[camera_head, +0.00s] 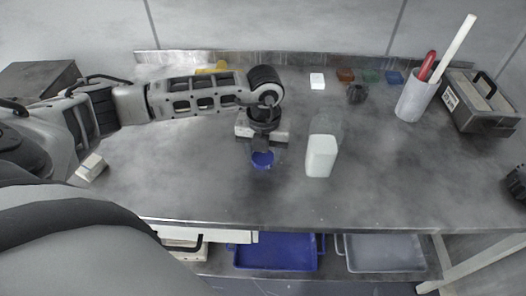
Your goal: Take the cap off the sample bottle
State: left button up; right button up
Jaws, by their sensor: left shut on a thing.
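My left gripper (262,148) is over the middle of the table, pointing down, and is shut on a small blue cup-shaped piece (262,161) that looks like the cap. The sample bottle (321,155) appears to be the white container with a greyish, see-through part, just right of the gripper and apart from it. I cannot tell whether the bottle stands or lies. No blue cap shows on it.
A grey cup (415,100) with a red-handled tool and a white rod stands at the back right, beside a grey toolbox (480,103). Small coloured blocks (345,75) line the back. A blue tray (275,254) is on the shelf below. The front right of the tabletop (420,185) is clear.

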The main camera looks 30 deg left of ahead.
aim_at(264, 158)
pick_arm(q)
jog(key=shift+s+f, duration=0.1)
jog(key=shift+f, duration=0.25)
pick_arm(e)
jog(key=shift+f, duration=0.1)
pick_arm(q)
jog(key=o, duration=1.1)
jog(key=shift+s, duration=0.1)
jog(key=shift+d+f, duration=0.1)
jog(key=shift+f, duration=0.05)
pick_arm(e)
jog(key=shift+a+r, duration=0.15)
jog(key=shift+r, duration=0.2)
pick_arm(q)
jog(key=shift+r, duration=6.6)
pick_arm(e)
jog(key=shift+w, duration=0.1)
